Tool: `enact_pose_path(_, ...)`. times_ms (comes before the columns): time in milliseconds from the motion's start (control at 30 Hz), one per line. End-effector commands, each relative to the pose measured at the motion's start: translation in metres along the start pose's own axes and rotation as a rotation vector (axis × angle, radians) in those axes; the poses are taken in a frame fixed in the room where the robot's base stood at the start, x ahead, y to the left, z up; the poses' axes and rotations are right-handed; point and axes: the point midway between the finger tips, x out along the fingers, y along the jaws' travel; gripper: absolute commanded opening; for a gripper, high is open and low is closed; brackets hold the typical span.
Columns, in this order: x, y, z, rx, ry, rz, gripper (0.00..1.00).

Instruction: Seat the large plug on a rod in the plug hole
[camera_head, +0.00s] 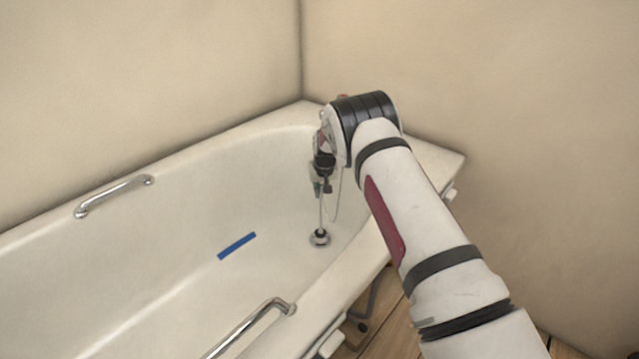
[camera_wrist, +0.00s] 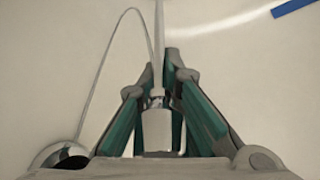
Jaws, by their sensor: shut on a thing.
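The large plug (camera_head: 320,232) is a small dark piece at the lower end of a thin pale rod (camera_head: 321,212). It is at the chrome-rimmed plug hole (camera_head: 319,241) in the tub floor; I cannot tell whether it is in the hole or just above it. My gripper (camera_head: 319,188) is above it, pointing down, with the rod running below it nearly upright. In the wrist view, the green-padded fingers (camera_wrist: 165,85) are shut on the rod's thick pale upper end (camera_wrist: 157,128).
The white bathtub (camera_head: 150,240) has a chrome handle on the far rim (camera_head: 113,194) and one on the near rim (camera_head: 250,328). A blue strip (camera_head: 237,246) lies on its floor. A thin cord (camera_wrist: 97,75) loops near a chrome dome (camera_wrist: 60,157). Walls close the corner behind.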

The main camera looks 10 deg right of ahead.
Motion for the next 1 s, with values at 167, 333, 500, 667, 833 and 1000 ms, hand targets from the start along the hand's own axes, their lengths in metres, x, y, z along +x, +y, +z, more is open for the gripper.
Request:
enact_pose_path(167,0.002,0.0,-0.002,-0.005,0.011,0.003,0.0)
enact_pose_path(333,0.003,0.0,-0.004,-0.008,0.024,0.003,0.0)
enact_pose_path(500,0.005,0.0,-0.005,-0.008,0.029,0.002,0.0)
enact_pose_path(667,0.008,0.0,-0.003,-0.008,0.029,0.002,0.0)
enact_pose_path(833,0.014,0.0,-0.001,-0.008,0.03,0.002,0.0)
enact_pose_path(1000,0.021,0.0,0.002,-0.008,0.03,0.002,0.0)
